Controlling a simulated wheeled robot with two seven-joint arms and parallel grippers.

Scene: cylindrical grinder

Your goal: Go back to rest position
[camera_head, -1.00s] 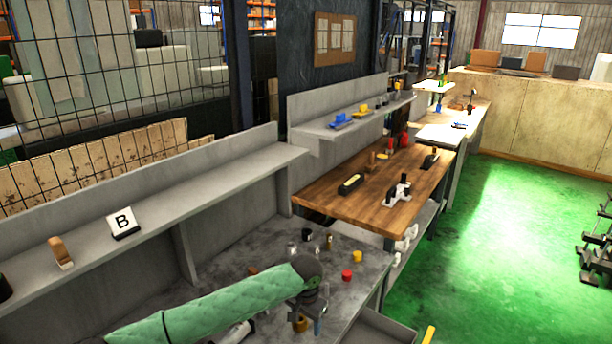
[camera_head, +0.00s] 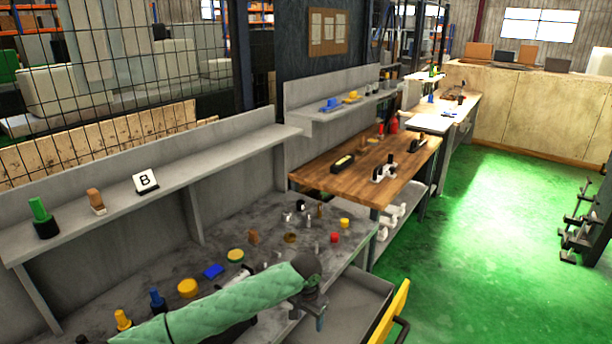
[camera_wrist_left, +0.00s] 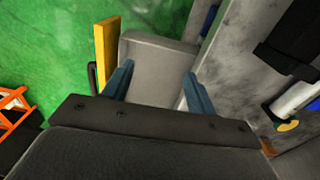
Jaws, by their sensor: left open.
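My left arm, in a green quilted sleeve, reaches in from the lower left of the head view. My left gripper (camera_head: 318,314) hangs at its end near the front edge of the grey workbench (camera_head: 215,247), by an open drawer (camera_head: 350,306). In the left wrist view the two blue fingers of the left gripper (camera_wrist_left: 158,85) stand wide apart with nothing between them. The grey drawer (camera_wrist_left: 150,50) and its yellow front (camera_wrist_left: 106,50) lie beyond them. My right gripper is in neither view.
A shelf with a B sign (camera_head: 146,181) runs behind. A wooden table (camera_head: 365,168) stands beyond.

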